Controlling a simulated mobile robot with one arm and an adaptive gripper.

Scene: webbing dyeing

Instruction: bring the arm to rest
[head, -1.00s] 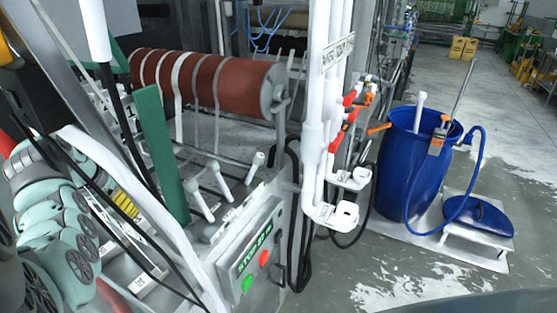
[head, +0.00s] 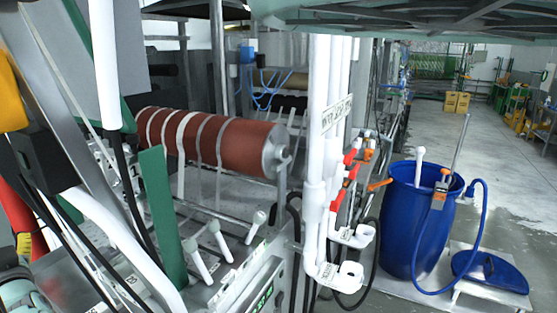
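My gripper is not in the head view, so its fingers and anything in them are hidden from me. I cannot make out any part of my arm for sure, and I cannot tell its pose.
A machine with a red-brown roller (head: 232,147) wound with pale webbing stands close on the left. White pipes (head: 318,175) with red-handled valves rise in the middle. A blue barrel (head: 408,225) and its blue lid (head: 490,270) stand right. Floor (head: 445,125) behind is mostly clear.

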